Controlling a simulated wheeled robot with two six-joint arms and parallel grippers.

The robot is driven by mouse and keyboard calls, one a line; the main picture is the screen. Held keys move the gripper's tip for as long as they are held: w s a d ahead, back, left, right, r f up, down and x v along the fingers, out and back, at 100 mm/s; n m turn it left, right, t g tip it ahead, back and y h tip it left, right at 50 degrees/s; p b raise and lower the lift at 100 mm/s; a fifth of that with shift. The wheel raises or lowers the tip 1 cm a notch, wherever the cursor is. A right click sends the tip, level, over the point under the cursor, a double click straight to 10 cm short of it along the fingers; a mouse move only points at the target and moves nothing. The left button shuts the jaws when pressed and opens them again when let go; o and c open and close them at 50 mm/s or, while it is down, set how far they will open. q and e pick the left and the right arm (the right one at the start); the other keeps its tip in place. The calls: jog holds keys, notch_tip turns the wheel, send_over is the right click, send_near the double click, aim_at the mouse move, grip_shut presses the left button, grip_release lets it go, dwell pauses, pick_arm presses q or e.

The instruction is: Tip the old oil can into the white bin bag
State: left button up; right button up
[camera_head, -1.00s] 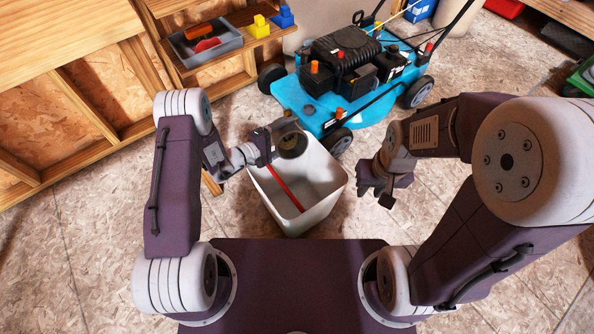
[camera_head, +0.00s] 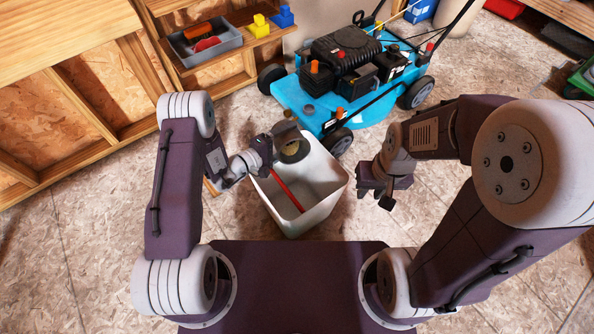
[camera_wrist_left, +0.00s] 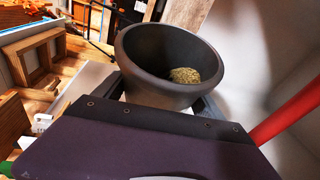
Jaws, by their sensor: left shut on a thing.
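I cannot make out an oil can. The white bin (camera_head: 325,212) looks like a stiff, square, open bin, not a bag. A red stick (camera_head: 284,188) stands slanted inside it. My right gripper (camera_head: 375,186) is empty, its fingers apart, to the right of the bin.
A blue lawn mower (camera_head: 345,80) stands just behind the bin. At the back left, a wooden shelf (camera_head: 222,64) holds a grey tray (camera_head: 205,52) and yellow and blue blocks (camera_head: 259,27). Bare floor lies at the right and the front left.

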aim_at(300, 136)
pick_arm(q)
jog(key=shift+s+d+r+m+t+h+b, duration=0.15)
jog(key=shift+s+r+m+t+b, duration=0.25)
jog(key=shift+m, duration=0.35)
jog(key=shift+s+d+r+m+t+h+b, duration=0.15)
jog(key=shift+s+r+m+t, duration=0.2)
jog(key=shift+r+m, duration=0.3)
dwell(1.3)
jog(key=shift+s+d+r+m+t+h+b, duration=0.2)
jog(key=shift+s+m+b, duration=0.15)
jog(key=shift+m, duration=0.3)
jog(key=shift+s+d+r+m+t+h+b, duration=0.1)
jog(key=shift+s+r+m+h+b, duration=0.1)
jog(key=shift+s+m+b, duration=0.3)
jog(key=shift+s+d+r+m+t+h+b, duration=0.1)
jog(key=shift+s+r+m+t+h+b, duration=0.1)
jog(key=shift+m, duration=0.55)
dwell(1.3)
